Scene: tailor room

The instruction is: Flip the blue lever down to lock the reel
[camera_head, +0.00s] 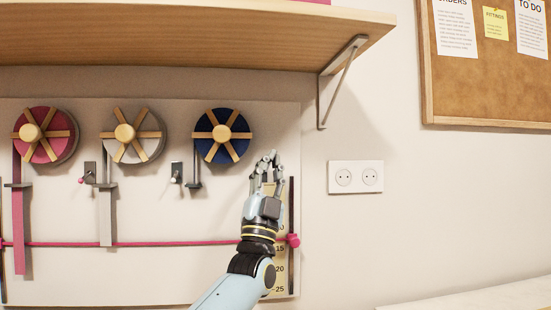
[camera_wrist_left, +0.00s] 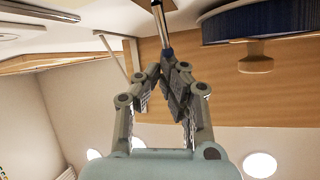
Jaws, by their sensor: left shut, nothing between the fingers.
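The blue reel (camera_head: 209,145), with wooden spokes and a round knob, is mounted on the wall panel in the head view. Part of it also shows at the top right of the left wrist view (camera_wrist_left: 270,20). My left gripper (camera_head: 267,162) is just right of and below this reel, its fingers pointing up. It is shut and empty; its fingers also show in the left wrist view (camera_wrist_left: 167,75). I cannot make out the blue lever in the head view; the gripper covers that part of the panel. A slim metal rod (camera_wrist_left: 162,20) rises beyond the fingertips in the left wrist view.
A pink reel (camera_head: 62,147) and a white reel (camera_head: 153,148) hang to the left, each with a small lever. A wooden shelf (camera_head: 190,40) and its bracket (camera_head: 327,90) overhang the panel. A pink cord (camera_head: 170,243) crosses below. Wall right of the gripper is clear around the sockets (camera_head: 356,177).

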